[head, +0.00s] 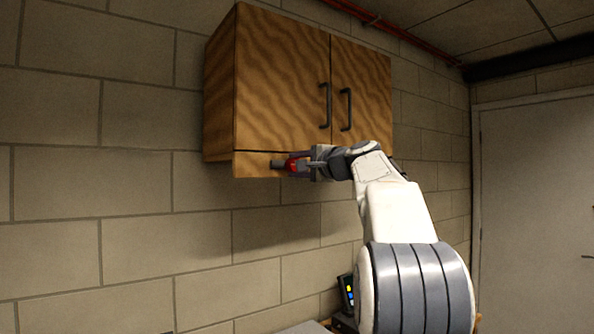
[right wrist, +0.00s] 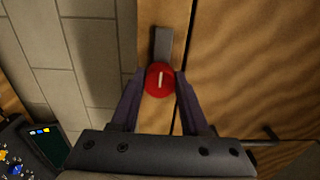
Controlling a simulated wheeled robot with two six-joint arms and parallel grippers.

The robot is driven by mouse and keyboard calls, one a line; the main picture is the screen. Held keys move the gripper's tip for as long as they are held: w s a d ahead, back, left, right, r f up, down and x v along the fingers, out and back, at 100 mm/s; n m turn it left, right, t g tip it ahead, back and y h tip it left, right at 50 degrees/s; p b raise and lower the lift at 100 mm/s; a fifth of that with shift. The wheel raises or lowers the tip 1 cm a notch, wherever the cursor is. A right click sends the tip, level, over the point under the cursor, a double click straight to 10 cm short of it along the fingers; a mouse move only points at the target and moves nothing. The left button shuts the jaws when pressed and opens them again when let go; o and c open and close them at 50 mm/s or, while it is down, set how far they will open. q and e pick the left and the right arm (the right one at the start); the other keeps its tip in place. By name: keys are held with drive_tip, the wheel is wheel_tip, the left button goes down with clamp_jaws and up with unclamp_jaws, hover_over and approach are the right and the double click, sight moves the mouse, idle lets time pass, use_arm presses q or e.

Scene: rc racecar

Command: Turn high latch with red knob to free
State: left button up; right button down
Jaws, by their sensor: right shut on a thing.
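The wooden wall cabinet (head: 282,80) has two shut doors with dark handles and a lower strip (head: 252,165) under them. The red knob (head: 292,165) sits on that strip; in the right wrist view the knob (right wrist: 159,87) is round with a white line. A grey latch bar (head: 277,163) reaches left from the knob, roughly level along the strip; it also shows in the right wrist view (right wrist: 162,42). My right gripper (head: 299,162) is shut on the red knob, one finger on each side (right wrist: 160,80). My left gripper is out of view.
A block wall (head: 140,210) stands behind the cabinet. A dark device with coloured lights (head: 347,290) is low down below the cabinet. A grey door (head: 535,200) is at the right. The space left of the cabinet is clear.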

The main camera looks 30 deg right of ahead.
drive_tip(key=shift+f, duration=0.1)
idle(0.5)
drive_tip(key=shift+c, duration=2)
unclamp_jaws()
drive_tip(key=s+b, duration=0.4)
drive_tip(key=s, duration=0.6)
drive_tip(key=shift+s, duration=0.2)
